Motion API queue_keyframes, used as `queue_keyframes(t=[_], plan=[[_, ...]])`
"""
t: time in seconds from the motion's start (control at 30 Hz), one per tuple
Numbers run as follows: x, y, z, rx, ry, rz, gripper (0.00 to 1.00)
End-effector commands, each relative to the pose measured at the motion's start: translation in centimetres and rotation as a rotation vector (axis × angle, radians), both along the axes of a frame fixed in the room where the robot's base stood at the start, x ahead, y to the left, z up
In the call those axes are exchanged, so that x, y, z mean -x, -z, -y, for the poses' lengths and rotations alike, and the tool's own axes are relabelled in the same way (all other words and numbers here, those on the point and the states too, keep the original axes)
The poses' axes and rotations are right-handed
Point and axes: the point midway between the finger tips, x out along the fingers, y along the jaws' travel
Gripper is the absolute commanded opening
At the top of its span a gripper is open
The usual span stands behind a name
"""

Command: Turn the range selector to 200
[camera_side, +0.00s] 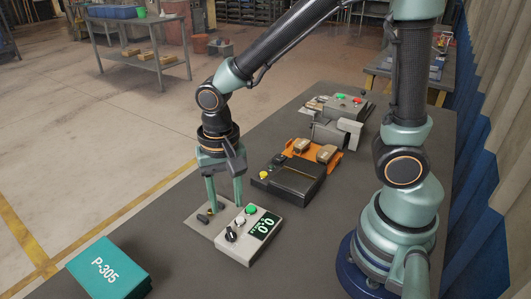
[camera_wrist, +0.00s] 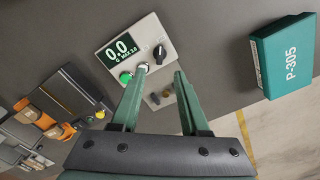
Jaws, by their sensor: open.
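The range selector is a black rotary knob (camera_side: 231,234) with a pale pointer mark, on the sloped top of a light grey control box (camera_side: 262,248). It also shows in the wrist view (camera_wrist: 160,53). The box has a display (camera_side: 265,226) reading 0.0, a green button (camera_side: 251,209) and a white button (camera_side: 240,220). My gripper (camera_side: 226,205) points down with its jaws apart and nothing between them. In the wrist view the fingertips (camera_wrist: 160,76) lie on the near side of the knob, one close to the white button. Contact cannot be told, and the scale marks are too small to read.
A flat grey plate (camera_side: 196,222) with small dark and brass parts lies beside the box. A teal box marked P-305 (camera_side: 108,268) sits at the front table edge. A black-and-orange unit (camera_side: 290,180) and grey machinery (camera_side: 335,130) stand further back.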

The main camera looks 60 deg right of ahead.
Motion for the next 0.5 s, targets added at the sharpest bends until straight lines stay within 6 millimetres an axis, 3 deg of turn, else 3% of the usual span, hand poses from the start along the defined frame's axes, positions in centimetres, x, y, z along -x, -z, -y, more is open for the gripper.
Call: queue_keyframes(t=[0.2,0.5], plan=[[0.0,-2.9,0.0,-0.001,0.0,0.002,0.45],[0.0,-3.5,0.0,0.0,0.0,0.0,0.45]])
